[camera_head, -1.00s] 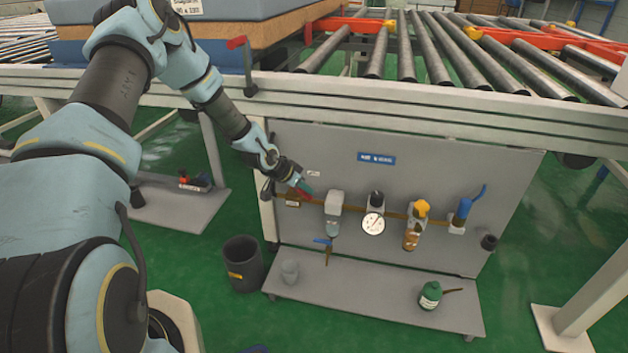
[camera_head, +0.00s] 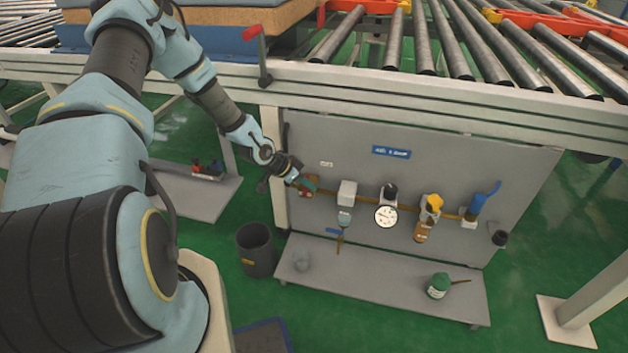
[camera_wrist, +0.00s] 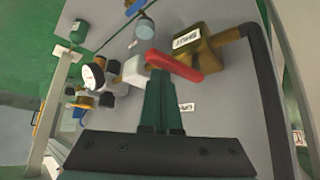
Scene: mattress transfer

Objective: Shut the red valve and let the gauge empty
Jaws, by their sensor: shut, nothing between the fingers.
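The red valve handle (camera_wrist: 175,67) lies across the front of a brass valve body (camera_wrist: 205,42) with a white label, on the left end of the panel's pipe. In the head view my gripper hides most of this valve. My gripper (camera_wrist: 163,80) is shut and empty, its green fingers ending right at the red handle; I cannot tell whether they touch it. In the head view my gripper (camera_head: 304,184) is at the panel's left side. The round white gauge (camera_head: 386,216) hangs mid-panel, its needle too small to read; it also shows in the wrist view (camera_wrist: 95,77).
The grey panel (camera_head: 330,135) carries a white unit (camera_head: 347,193), a yellow-knobbed unit (camera_head: 432,206) and a blue-handled valve (camera_head: 477,204). A green bottle (camera_head: 438,286) stands on the lower shelf (camera_head: 385,292). A dark bin (camera_head: 256,249) stands left. Roller conveyor (camera_head: 460,50) overhead.

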